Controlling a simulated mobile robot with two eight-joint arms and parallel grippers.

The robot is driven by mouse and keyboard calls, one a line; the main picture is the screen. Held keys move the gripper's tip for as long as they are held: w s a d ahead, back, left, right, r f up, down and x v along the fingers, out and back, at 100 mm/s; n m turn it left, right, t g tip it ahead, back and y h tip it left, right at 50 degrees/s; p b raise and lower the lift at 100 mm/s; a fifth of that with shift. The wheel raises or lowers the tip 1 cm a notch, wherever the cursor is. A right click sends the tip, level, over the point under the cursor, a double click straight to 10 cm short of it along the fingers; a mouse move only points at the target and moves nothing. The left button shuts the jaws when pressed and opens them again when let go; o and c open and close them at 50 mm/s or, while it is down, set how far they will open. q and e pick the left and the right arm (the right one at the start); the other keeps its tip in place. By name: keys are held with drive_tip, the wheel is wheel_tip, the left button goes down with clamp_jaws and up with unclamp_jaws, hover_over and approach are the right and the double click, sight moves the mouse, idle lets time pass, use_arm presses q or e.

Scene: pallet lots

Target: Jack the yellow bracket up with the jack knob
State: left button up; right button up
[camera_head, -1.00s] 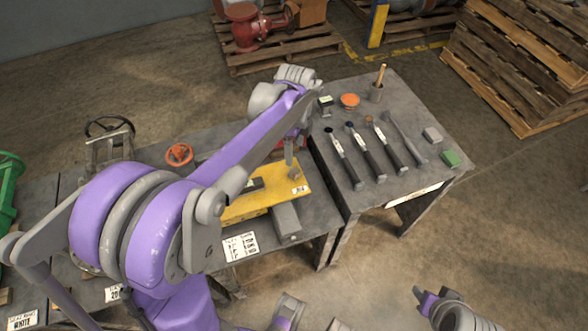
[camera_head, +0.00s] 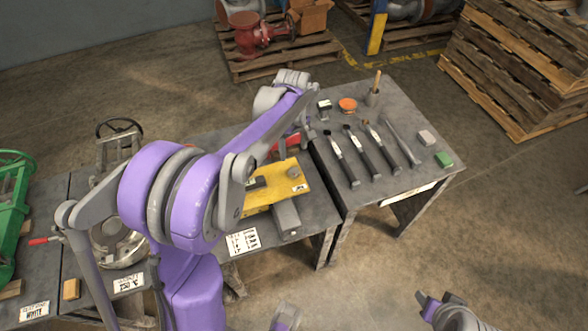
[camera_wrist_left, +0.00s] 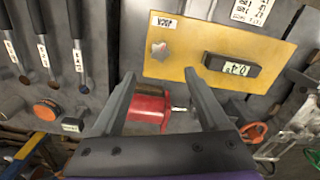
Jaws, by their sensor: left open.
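The yellow bracket (camera_head: 292,190) is a flat plate on the middle bench, with a grey block under its front edge. My left arm covers its left part in the head view. The bracket (camera_wrist_left: 220,45) shows fully in the left wrist view. The star-shaped grey jack knob (camera_wrist_left: 160,50) is on the plate near a small "JACK" label; it also shows in the head view (camera_head: 292,168). My left gripper (camera_wrist_left: 160,80) is open and empty, its fingertips apart near the bracket's edge, short of the knob in the picture. My right gripper (camera_head: 428,300) is at the lower right, away from the benches.
A red cylinder (camera_wrist_left: 148,108) lies beyond the bracket's edge, seen between my left fingers. A dark block (camera_wrist_left: 230,66) sits on the plate. The right-hand bench (camera_head: 350,200) holds several tools. Stacked pallets (camera_head: 515,70) stand at the upper right.

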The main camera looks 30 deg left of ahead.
sight(294, 171)
use_arm(q)
wheel_tip(294, 171, down, 11)
drive_tip(key=shift+r+b, duration=0.1)
drive_tip(key=shift+b, duration=0.25)
clamp_jaws()
idle(0.5)
